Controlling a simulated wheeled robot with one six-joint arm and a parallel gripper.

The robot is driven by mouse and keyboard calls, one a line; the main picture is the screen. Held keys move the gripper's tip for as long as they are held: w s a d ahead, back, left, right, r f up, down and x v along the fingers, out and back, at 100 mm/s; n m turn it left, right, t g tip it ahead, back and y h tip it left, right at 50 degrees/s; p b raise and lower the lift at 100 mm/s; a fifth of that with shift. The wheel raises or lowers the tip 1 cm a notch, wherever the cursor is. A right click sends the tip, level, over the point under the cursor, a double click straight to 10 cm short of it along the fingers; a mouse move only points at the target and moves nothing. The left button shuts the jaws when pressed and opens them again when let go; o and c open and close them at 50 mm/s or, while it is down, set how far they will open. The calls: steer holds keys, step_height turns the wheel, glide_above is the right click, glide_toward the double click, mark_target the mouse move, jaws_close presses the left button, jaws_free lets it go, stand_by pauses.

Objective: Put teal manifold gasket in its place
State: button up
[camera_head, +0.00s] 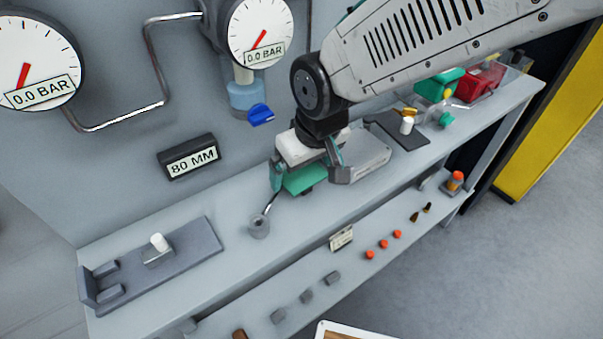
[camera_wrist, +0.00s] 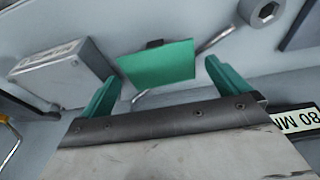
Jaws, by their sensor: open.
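A flat teal-green rectangular plate, which looks like the manifold gasket, lies under my gripper in the head view (camera_head: 304,179). It also shows in the wrist view (camera_wrist: 157,66), with a small dark tab at its far edge. My gripper (camera_head: 307,184) is open above the bench, with one finger to each side of the plate. In the wrist view my gripper (camera_wrist: 162,73) has visible gaps between its teal fingers and the plate. I cannot tell the height left between fingertips and plate. The gasket's place is not clearly identifiable.
A grey box (camera_head: 366,162) stands close to the right of my gripper; it shows in the wrist view (camera_wrist: 62,80). A round grey socket (camera_head: 259,228) with a thin rod is at left. A grey fixture (camera_head: 185,262) stands further left. A lower shelf (camera_head: 310,275) holds small parts.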

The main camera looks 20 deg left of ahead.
steer(key=c, duration=1)
steer(key=shift+r, duration=0.15)
